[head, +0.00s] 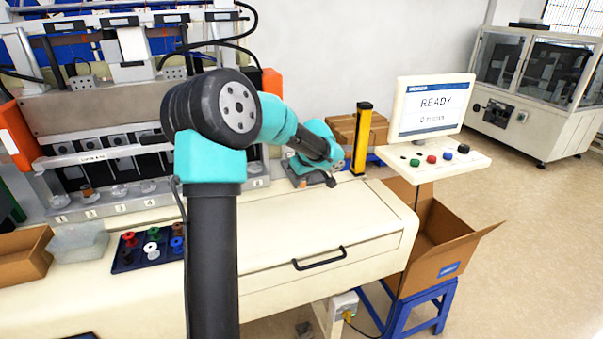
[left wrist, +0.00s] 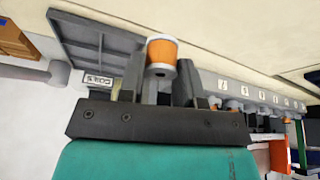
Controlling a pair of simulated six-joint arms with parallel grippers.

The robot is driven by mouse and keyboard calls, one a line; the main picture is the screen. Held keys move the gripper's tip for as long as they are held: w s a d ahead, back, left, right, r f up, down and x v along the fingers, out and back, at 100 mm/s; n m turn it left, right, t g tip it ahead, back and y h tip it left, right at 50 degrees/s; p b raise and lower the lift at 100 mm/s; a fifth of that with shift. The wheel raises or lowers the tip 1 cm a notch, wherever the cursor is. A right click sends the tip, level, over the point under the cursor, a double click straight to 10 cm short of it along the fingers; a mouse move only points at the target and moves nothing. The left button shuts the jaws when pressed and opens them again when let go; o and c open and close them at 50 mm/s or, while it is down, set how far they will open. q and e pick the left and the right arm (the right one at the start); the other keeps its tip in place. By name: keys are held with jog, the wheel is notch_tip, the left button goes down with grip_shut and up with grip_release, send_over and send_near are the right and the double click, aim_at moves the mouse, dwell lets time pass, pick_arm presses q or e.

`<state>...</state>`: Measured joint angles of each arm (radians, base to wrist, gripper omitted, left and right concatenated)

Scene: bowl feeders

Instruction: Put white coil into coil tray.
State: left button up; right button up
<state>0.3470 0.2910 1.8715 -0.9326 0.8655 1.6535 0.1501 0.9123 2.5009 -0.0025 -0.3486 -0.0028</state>
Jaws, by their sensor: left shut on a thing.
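The white coil (left wrist: 162,52), a white-flanged spool with orange winding, is between the fingers of my left gripper (left wrist: 158,78). The left gripper is shut on it. In the head view my left gripper (head: 322,180) is small and partly hidden by its own wrist, at the right part of the bench. The coil tray (left wrist: 88,42), grey with a "COILS" label, lies just left of the coil in the wrist view. It also shows in the head view (head: 296,167), partly behind the arm. I cannot tell how high the coil is above it. My right gripper is not in view.
A yellow-black post (head: 361,140) and cardboard boxes stand behind the gripper. A READY screen (head: 432,105) is to the right. A dark blue tray (head: 125,262) of coloured spools and a clear bin (head: 78,240) are at left. The winding machine (head: 100,155) lines the back.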

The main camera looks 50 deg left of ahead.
pick_arm(q)
jog(key=w+a, duration=0.4)
jog(key=a, duration=0.1)
jog(key=w+a+f, duration=0.1)
jog(key=w+a, duration=0.2)
jog(key=shift+f, duration=1.75)
jog(key=shift+f, duration=0.15)
jog(key=o, duration=0.9)
jog(key=v, duration=1.2)
